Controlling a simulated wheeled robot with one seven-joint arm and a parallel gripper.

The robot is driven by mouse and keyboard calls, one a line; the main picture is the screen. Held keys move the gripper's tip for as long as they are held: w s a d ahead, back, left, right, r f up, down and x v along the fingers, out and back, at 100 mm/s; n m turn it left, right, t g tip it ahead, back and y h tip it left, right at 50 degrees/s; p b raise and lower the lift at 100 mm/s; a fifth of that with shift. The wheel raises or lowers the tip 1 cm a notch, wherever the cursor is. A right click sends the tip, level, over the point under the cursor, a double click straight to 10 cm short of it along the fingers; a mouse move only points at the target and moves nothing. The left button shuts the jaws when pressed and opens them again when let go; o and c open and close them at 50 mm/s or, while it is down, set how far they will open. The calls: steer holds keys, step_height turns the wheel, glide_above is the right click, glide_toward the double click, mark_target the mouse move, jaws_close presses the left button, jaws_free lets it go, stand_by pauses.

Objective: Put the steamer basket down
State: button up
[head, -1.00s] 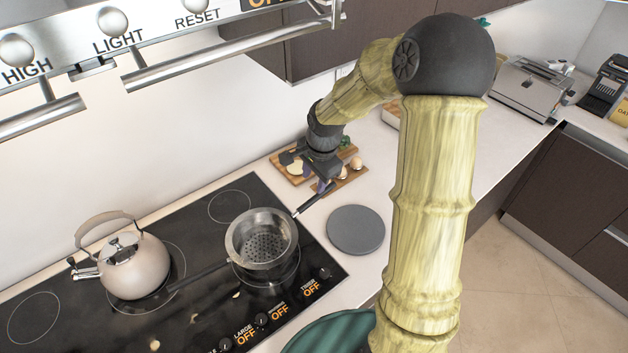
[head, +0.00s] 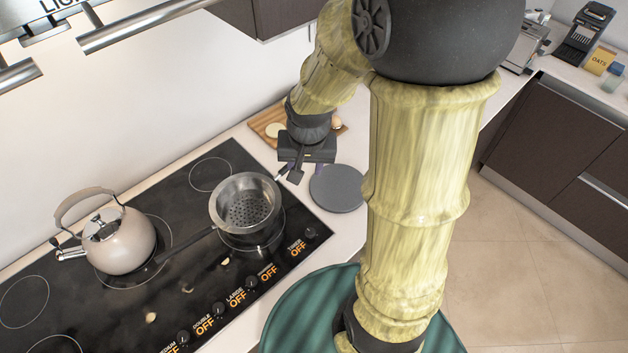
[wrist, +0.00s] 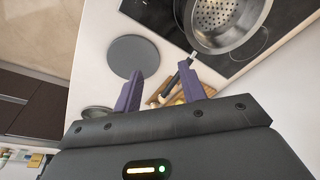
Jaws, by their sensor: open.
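The steamer basket (head: 245,203) is a round metal bowl with a perforated bottom, seated on a dark-handled pan on the stove. Its handle points up and right toward my gripper (head: 294,172). In the wrist view the basket (wrist: 222,14) is at the top right, and its black-ended handle (wrist: 178,76) runs down from it. My gripper (wrist: 164,72) is open, with its two purple fingers apart. The handle shows beyond the fingers, nearer the right one; I cannot tell whether it touches. The pan under the basket is mostly hidden.
A grey round plate (head: 337,188) lies on the counter right of the stove; the wrist view shows it too (wrist: 133,56). A kettle (head: 120,240) stands on the left of the stove. A cutting board (head: 268,121) with food lies behind my gripper.

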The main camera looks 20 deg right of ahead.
steer(key=s+n, duration=0.1)
steer(key=s, duration=0.1)
steer(key=s+n, duration=0.1)
steer(key=s, duration=0.1)
steer(key=s+n, duration=0.2)
steer(key=shift+r, duration=0.4)
steer(key=shift+f, duration=0.15)
steer(key=shift+c, duration=0.5)
